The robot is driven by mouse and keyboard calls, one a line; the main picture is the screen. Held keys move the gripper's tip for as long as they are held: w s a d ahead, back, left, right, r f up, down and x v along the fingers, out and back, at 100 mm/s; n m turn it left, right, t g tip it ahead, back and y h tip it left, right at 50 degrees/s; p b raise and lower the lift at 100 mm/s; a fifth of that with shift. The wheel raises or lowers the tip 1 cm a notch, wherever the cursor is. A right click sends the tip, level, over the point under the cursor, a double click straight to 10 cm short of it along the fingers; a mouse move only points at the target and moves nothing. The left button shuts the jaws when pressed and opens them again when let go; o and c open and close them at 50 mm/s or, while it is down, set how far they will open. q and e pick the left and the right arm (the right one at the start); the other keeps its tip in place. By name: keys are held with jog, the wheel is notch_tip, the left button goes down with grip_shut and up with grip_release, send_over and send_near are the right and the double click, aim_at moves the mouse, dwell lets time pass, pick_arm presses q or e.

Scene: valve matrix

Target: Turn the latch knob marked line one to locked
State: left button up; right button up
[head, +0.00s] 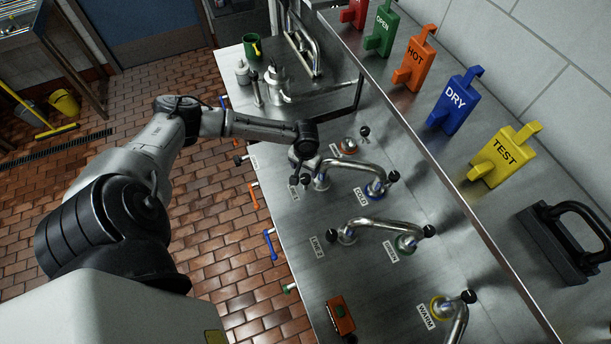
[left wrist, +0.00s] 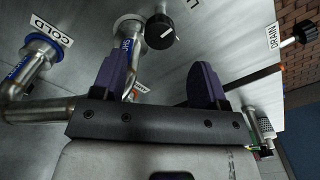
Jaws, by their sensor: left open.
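The LINE 1 label (head: 294,192) lies on the steel counter at the left end of the pipe marked COLD. A small black knob (head: 305,180) sits beside it, partly hidden by my gripper. In the left wrist view, a black knob (left wrist: 161,32) with a white pointer mark shows beyond the fingertips, with a cut-off label above it; it looks like the same knob. My left gripper (head: 302,163) hovers over this end of the pipe. In the left wrist view its purple fingers (left wrist: 163,80) are apart with nothing gripped. My right gripper is not in view.
The COLD pipe (head: 345,164) arches close beside the gripper. The LINE 2 pipe (head: 384,224) and the WARM valve (head: 469,297) lie nearer. The DRAIN knob (left wrist: 305,33) shows at right in the wrist view.

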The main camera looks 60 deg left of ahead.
aim_at(306, 177)
pick_arm(q)
jog(key=shift+f, duration=3.15)
jog(key=shift+c, duration=0.2)
jog(key=c, duration=0.9)
